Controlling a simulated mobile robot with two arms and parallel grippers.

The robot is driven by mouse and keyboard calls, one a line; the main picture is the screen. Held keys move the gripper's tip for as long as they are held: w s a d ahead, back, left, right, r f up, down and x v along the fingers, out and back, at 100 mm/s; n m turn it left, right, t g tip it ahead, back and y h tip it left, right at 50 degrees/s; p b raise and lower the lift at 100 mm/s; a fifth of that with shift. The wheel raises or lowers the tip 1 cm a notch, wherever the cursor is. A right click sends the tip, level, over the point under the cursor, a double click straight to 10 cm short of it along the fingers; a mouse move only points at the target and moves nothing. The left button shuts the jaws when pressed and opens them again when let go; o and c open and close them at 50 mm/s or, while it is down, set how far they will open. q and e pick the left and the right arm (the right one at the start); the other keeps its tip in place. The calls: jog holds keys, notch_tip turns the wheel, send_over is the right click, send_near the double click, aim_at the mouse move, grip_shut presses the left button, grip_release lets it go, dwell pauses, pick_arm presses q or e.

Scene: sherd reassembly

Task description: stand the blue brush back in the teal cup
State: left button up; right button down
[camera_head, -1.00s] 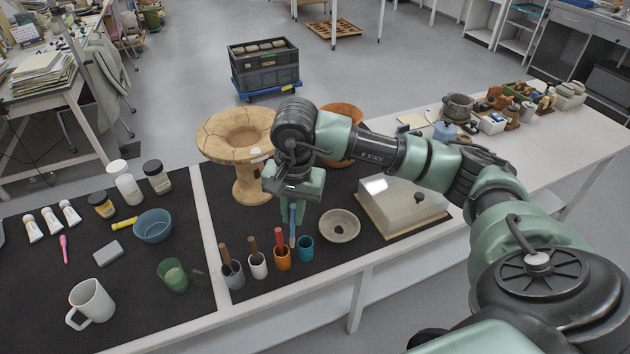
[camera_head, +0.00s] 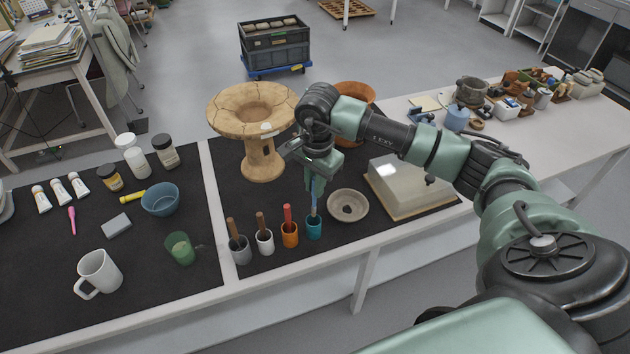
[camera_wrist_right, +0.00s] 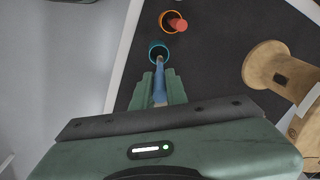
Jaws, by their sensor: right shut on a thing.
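The teal cup (camera_head: 314,228) stands on the dark mat at the right end of a row of cups. It also shows in the right wrist view (camera_wrist_right: 158,48). My right gripper (camera_head: 315,186) is shut on the blue brush (camera_head: 314,204) and holds it roughly upright over the cup. In the right wrist view the brush (camera_wrist_right: 159,86) lies between the two green fingers, and its far end overlaps the cup's mouth. I cannot tell how deep the brush's lower end sits in the cup. My left gripper is not in view.
Left of the teal cup stand an orange cup (camera_head: 290,235), a white cup (camera_head: 264,243) and a grey cup (camera_head: 240,250), each holding a handled tool. A shallow grey bowl (camera_head: 348,206) lies close on the right. A cracked pedestal vessel (camera_head: 262,160) stands behind.

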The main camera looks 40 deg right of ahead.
aim_at(315, 205)
jog(key=shift+f+b, duration=3.2)
jog(key=shift+f, duration=0.65)
jog(key=c, duration=1.3)
grip_release()
jog(key=shift+c, duration=0.2)
jog(key=r, duration=0.2)
jog(key=r+b, duration=0.1)
jog(key=r, duration=0.5)
jog(key=shift+s+a, duration=0.1)
jog(key=shift+s, duration=0.2)
jog(key=shift+f, duration=0.1)
